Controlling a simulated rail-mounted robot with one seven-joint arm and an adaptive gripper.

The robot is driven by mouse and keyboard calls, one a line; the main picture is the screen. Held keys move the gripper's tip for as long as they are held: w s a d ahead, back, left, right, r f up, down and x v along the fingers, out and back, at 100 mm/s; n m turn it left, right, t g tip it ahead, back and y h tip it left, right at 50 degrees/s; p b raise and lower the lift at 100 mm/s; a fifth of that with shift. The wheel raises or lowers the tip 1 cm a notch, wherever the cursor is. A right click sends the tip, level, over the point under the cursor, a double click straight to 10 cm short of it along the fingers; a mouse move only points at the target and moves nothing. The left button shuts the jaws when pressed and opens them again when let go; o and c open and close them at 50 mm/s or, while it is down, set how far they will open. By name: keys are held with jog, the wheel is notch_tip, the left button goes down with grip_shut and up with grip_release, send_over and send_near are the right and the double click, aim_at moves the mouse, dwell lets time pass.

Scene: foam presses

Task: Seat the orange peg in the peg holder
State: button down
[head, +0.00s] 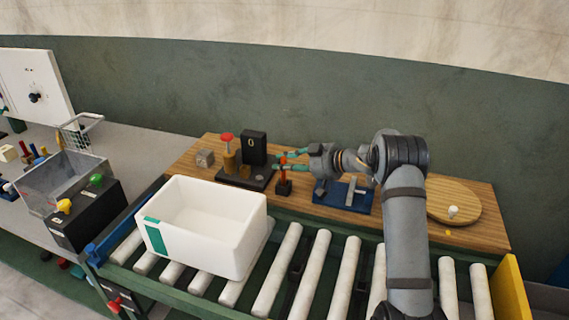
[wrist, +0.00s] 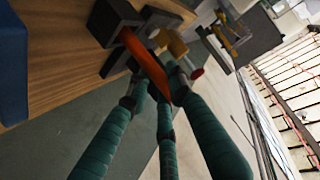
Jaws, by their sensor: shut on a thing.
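The orange peg (wrist: 147,62) is between the green fingers of my gripper (head: 286,161), which are shut on it. In the wrist view it runs from the fingers to a small dark block (wrist: 108,20), which looks like the peg holder. In the head view this peg holder (head: 284,188) stands on the wooden board directly below the fingertips, and the peg looks roughly upright over it. The peg's lower end meets the block's top in the picture; I cannot tell how deep it sits, if at all. The fingers hide part of the peg.
A black press (head: 253,147) marked 0 and a red-topped brass post (head: 227,150) stand just left of the fingers. A blue fixture (head: 343,197) is to the right. A white bin (head: 203,235) sits on rollers in front. The round wooden disc (head: 454,203) is far right.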

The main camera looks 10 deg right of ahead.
jog(key=c, duration=1.5)
grip_release()
jog(key=shift+f, duration=0.1)
jog(key=shift+c, duration=0.2)
jog(key=v, duration=1.2)
jog(key=shift+r+b, duration=0.25)
jog(key=shift+b, duration=0.05)
jog(key=x, duration=1.2)
jog(key=shift+w+a+f+p, duration=0.1)
jog(key=shift+a+f+p, duration=0.15)
jog(key=shift+p, duration=0.1)
jog(key=shift+d+r, duration=0.2)
jog(key=shift+r, duration=1.65)
